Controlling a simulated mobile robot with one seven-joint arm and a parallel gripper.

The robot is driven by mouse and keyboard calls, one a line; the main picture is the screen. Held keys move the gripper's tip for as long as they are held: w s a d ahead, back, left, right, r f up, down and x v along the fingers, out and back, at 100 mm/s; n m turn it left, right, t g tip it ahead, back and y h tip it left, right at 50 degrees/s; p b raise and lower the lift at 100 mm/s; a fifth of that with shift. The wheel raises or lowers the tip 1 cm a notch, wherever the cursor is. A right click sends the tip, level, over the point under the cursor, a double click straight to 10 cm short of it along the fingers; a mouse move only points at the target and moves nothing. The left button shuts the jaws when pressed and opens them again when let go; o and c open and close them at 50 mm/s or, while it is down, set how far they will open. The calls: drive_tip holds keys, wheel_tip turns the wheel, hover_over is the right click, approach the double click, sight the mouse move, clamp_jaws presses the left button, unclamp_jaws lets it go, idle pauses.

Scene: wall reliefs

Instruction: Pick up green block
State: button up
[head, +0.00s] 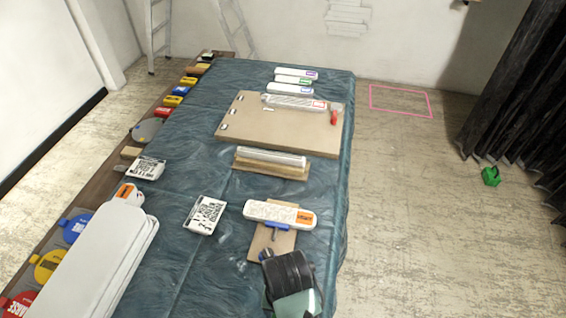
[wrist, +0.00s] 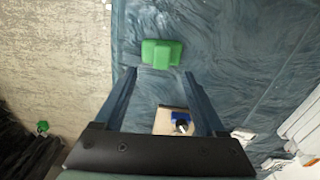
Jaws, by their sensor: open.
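A green block (wrist: 161,54) with a stepped shape lies on the teal table cover in the wrist view, at the upper middle. My gripper (wrist: 159,75) is open, with its two dark fingers spread and nothing between them. The block shows just beyond the fingertips, roughly centred between them; I cannot tell the height gap. In the head view, the dark end of my arm is at the bottom, and the block on the table is not visible there. Another small green object (head: 491,176) lies on the floor at the right; it also shows in the wrist view (wrist: 42,127).
The table cover (head: 185,262) carries a wooden board with a blue part (wrist: 180,118), a white-and-orange tool (head: 280,214), a large board (head: 250,124) and white packages (head: 205,214). White panels (head: 95,265) are at left. Dark curtains (head: 520,80) hang at right.

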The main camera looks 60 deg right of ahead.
drive_tip(key=shift+w+f, duration=0.15)
drive_tip(key=shift+f, duration=3.8)
clamp_jaws()
